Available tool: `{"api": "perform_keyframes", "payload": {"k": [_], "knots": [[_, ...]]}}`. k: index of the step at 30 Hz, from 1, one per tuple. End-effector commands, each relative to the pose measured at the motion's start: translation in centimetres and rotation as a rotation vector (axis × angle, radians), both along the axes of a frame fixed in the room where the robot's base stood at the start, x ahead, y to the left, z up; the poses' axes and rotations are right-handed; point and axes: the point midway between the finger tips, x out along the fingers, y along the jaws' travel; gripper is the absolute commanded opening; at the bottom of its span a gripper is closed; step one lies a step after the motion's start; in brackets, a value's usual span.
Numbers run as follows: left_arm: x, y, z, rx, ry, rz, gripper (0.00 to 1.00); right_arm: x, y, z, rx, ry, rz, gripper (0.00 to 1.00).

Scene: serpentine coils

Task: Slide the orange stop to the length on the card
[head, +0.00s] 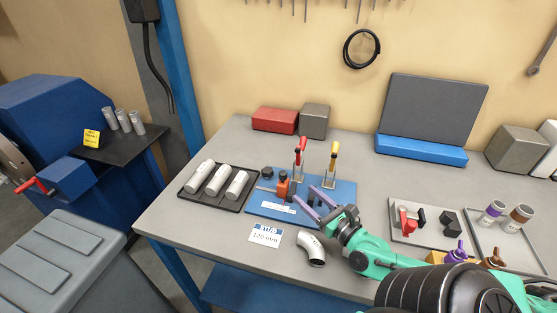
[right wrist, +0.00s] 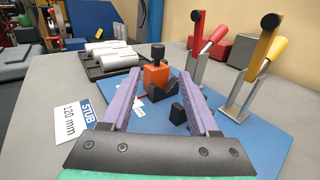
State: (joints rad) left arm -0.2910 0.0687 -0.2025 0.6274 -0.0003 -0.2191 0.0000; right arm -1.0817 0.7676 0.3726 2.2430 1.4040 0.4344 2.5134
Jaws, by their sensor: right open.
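The orange stop (head: 283,184), a block with a black knob on top, stands on the blue fixture board (head: 340,193). In the right wrist view the stop (right wrist: 156,78) shows ahead, between the fingertips in the picture. My right gripper (head: 304,191) is open and empty, its purple fingers reaching over the board from the right; I cannot tell that they touch the stop. A white scale strip (head: 277,208) lies by the stop; its marks are too small to read. The white card (head: 265,236) reads "STUB 120 mm" in the right wrist view (right wrist: 76,124). My left gripper is not in view.
Two clamps with red (head: 301,150) and yellow (head: 334,150) handles stand behind the stop. A black tray (head: 212,205) with white tubes lies to its left. A bent metal pipe (head: 312,247) lies in front. Black blocks (right wrist: 188,117) sit on the board near the fingers.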

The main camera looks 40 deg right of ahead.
Motion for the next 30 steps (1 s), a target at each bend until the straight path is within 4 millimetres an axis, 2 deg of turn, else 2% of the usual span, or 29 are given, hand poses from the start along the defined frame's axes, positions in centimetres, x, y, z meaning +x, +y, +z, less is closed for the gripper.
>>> {"api": "perform_keyframes", "payload": {"k": [5,12,22,27,30], "knots": [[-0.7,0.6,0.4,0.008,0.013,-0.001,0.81,1.0,0.1,0.2,0.001,-0.003,0.002,0.61],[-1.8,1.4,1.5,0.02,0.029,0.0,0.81,5.9,-0.1,0.5,-0.003,-0.006,0.003,0.61],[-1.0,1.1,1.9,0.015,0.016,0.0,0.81,12.1,-0.3,0.2,-0.004,-0.004,0.001,0.61],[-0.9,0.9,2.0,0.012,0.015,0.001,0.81,14.1,-0.3,0.0,-0.001,-0.001,0.0,0.61],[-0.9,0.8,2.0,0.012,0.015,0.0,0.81,14.5,-0.3,-0.1,-0.002,0.001,0.001,0.61]]}}
